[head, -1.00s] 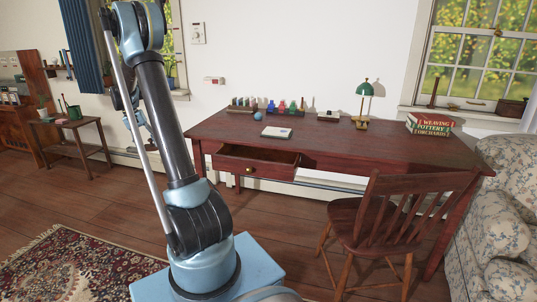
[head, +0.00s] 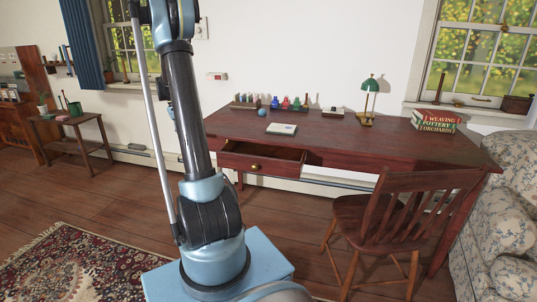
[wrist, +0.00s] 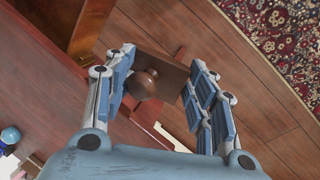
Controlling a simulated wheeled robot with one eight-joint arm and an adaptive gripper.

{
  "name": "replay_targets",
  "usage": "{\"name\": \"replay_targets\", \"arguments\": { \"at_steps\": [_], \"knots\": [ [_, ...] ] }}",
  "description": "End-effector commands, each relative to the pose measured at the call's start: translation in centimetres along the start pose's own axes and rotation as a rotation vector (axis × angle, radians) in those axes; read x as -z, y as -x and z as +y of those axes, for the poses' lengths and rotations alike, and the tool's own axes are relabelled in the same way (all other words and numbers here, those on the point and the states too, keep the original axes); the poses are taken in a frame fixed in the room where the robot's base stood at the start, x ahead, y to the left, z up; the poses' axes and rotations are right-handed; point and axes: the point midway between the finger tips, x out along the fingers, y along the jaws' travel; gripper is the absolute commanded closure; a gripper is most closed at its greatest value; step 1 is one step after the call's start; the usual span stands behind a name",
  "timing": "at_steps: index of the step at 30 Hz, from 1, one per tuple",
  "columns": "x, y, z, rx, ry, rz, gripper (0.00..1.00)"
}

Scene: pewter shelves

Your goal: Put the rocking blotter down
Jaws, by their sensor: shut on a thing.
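In the wrist view, the rocking blotter is a brown wooden block with a round knob (wrist: 145,83) on a flat board (wrist: 167,68). It is between the two blue-padded fingers of my gripper (wrist: 165,92), which is shut on it. The blotter is held in the air, with floor planks and the reddish desk edge behind it. Its underside is hidden. In the head view my arm rises out of the top of the picture, and neither the gripper nor the blotter can be made out there.
The desk (head: 330,140) has an open, empty-looking drawer (head: 262,158). A notepad (head: 281,129), blue ball (head: 262,112), bottles (head: 285,102), green lamp (head: 368,100) and books (head: 435,121) stand on it. Its middle right top is clear. A chair (head: 375,215) stands in front.

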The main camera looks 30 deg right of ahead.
Motion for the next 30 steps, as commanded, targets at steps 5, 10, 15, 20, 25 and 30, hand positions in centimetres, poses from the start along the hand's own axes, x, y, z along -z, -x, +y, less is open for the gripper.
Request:
{"name": "replay_targets", "arguments": {
  "at_steps": [5, 10, 15, 20, 25, 30],
  "knots": [
    [-0.5, -2.3, 8.2, 0.001, -0.078, -0.023, 0.68],
    [-1.9, -4.4, 15.4, 0.001, -0.146, -0.042, 0.68],
    [-4.2, -6.4, 22.1, 0.001, -0.213, -0.061, 0.68],
    [-6.6, -7.9, 27.0, 0.0, -0.265, -0.077, 0.68],
    [-8.3, -8.8, 30.0, 0.0, -0.297, -0.087, 0.68],
    [-8.8, -9.9, 30.7, 0.0, -0.307, -0.09, 0.68]
  ]
}}
